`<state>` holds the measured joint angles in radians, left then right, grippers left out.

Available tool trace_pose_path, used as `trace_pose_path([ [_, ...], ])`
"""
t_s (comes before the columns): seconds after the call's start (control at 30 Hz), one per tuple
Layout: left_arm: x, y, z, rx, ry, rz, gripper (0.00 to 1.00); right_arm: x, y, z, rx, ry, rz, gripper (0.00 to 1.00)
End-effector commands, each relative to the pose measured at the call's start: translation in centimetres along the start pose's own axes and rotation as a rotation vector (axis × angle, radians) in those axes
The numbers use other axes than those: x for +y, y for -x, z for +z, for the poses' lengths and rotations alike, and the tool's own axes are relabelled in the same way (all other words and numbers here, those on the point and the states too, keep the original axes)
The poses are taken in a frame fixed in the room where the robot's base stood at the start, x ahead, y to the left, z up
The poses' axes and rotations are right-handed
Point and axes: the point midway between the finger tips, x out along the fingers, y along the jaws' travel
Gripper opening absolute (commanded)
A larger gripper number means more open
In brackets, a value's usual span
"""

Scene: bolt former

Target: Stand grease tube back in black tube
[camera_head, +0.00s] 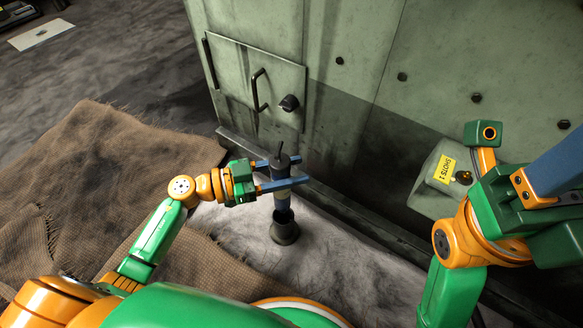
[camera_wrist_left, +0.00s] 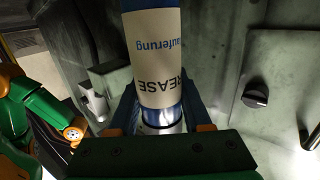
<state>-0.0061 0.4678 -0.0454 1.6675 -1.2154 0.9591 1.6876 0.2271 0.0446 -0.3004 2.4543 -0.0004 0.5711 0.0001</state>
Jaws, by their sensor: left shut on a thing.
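The grease tube (camera_head: 282,200) is upright, with a dark cap on top. In the left wrist view the grease tube (camera_wrist_left: 156,70) shows a white label reading "GREASE" and blue bands. My left gripper (camera_head: 290,171) is shut on it, one blue finger on each side. The black tube (camera_head: 284,232) stands on the pale floor covering directly below. The grease tube's lower end is at the black tube's mouth; I cannot tell how far inside it is. My right gripper (camera_head: 555,165) is partly cut off at the right edge.
A green machine wall (camera_head: 440,50) with a handled panel (camera_head: 240,75) and a dark knob (camera_head: 289,103) rises close behind. A box labelled "SHOTS 1" (camera_head: 443,172) is to the right. Brown sacking (camera_head: 90,170) covers the floor at left. Pale covering in front is clear.

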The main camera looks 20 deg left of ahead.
Motion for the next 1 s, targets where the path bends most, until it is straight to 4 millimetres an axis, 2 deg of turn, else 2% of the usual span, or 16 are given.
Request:
trace_pose_path([
  [1.0,0.0,-0.2,3.9,0.001,-0.001,0.000,0.00,-0.2,2.4,-0.2,-0.001,0.000,0.000,0.50],
])
